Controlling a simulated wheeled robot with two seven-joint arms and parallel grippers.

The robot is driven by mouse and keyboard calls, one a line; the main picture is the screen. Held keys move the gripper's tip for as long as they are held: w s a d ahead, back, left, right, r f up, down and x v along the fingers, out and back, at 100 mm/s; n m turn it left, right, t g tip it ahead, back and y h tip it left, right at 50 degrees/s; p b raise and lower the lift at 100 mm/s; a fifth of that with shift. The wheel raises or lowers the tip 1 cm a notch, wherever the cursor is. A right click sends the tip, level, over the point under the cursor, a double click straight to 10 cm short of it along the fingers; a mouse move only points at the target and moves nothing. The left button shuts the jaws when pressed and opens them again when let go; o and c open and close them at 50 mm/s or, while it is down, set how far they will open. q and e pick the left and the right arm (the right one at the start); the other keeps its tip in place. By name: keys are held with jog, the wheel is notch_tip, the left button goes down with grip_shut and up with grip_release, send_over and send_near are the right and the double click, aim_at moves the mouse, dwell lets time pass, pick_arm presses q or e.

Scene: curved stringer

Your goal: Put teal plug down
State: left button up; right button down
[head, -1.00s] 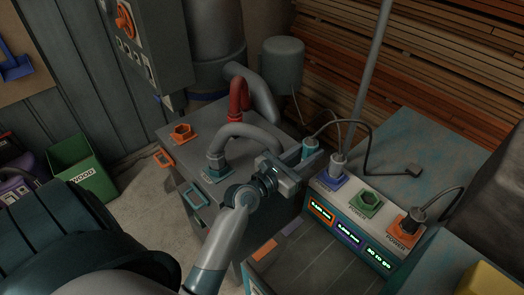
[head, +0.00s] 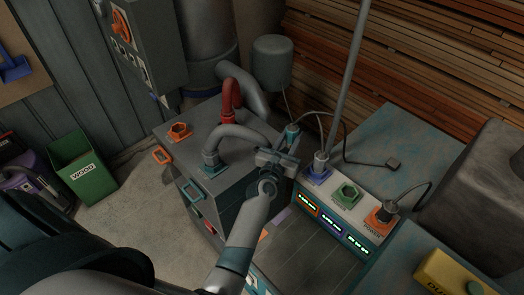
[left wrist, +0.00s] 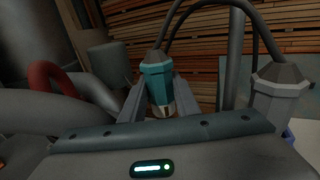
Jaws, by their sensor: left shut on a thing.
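The teal plug (left wrist: 156,82) is between the fingers of my left gripper (left wrist: 160,108) in the left wrist view, with its dark cable arching up from its top. In the head view the teal plug (head: 292,132) shows small at the tip of my left gripper (head: 285,146), which is shut on it. The plug is upright and close to the left end of the socket panel (head: 330,188). Whether its lower end touches anything is hidden by the gripper. My right gripper is not in view.
A grey plug stands in the blue socket (head: 318,173). An empty green socket (head: 347,192) and an orange socket (head: 382,216) with a dark plug follow. A grey machine (head: 215,160) with pipes stands left. A dark cable (head: 360,163) lies on the teal-grey bench behind.

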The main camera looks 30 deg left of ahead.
pick_arm(q)
jog(key=shift+a+f+b, duration=0.25)
jog(key=shift+a+b, duration=0.05)
jog(key=shift+b, duration=0.05)
jog(key=a+f+b, duration=0.2)
jog(key=a+b, duration=0.1)
jog(key=w+a+f+b, duration=0.1)
jog(key=a+f+b, duration=0.1)
jog(key=a+b, duration=0.1)
jog(key=w+a+f+b, duration=0.1)
jog(key=a+f+b, duration=0.1)
jog(key=a, duration=0.2)
jog(key=shift+a+f+b, duration=0.1)
jog(key=shift+f+b, duration=0.1)
jog(key=shift+b, duration=0.2)
jog(key=shift+a, duration=0.35)
notch_tip(320, 180, down, 4)
jog(key=b, duration=0.4)
